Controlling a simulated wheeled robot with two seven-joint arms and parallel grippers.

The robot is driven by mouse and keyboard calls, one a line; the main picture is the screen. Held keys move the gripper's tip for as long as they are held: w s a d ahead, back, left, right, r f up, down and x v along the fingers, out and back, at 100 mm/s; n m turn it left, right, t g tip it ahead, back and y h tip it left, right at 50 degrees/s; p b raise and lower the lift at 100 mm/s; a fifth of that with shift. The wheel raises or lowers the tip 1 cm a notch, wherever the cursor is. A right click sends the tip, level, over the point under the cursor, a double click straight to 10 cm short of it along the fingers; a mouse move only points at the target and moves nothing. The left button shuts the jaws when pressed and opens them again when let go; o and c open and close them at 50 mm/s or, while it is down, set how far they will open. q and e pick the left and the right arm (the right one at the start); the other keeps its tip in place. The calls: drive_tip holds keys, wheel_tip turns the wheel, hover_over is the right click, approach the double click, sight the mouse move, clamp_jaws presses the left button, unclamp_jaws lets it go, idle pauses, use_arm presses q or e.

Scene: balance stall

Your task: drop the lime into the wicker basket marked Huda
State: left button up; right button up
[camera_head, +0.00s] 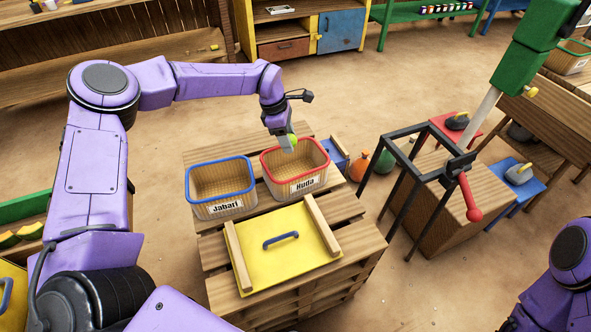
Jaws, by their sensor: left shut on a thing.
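The wicker basket marked Huda (305,184) has a red rim and stands on a wooden pallet stack. My left gripper (288,145) is above this basket, toward its back left part, pointing down. It is shut on the lime (293,140), a small yellow-green thing partly hidden by the fingers. The lime shows over the basket's opening. The basket marked Jabari (222,205) has a blue rim and stands just to the left. The inside of both baskets shows no other fruit. My right gripper is out of view; only part of my right arm shows at the lower right.
A yellow panel (262,262) with a blue handle and two wooden bars lies in front of the baskets. A blue box (337,153) is behind the Huda basket. A black metal frame with a red-knobbed lever (468,196) stands to the right. Open dirt floor lies behind.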

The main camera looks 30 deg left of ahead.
use_arm(q)
drive_tip(key=shift+w+a+f, duration=0.1)
drive_tip(key=shift+f, duration=0.05)
wheel_tip(320, 180, down, 6)
drive_tip(key=b, duration=0.4)
drive_tip(key=o, duration=1.1)
drive_tip(key=v, duration=1.1)
drive_tip(key=shift+f, duration=0.1)
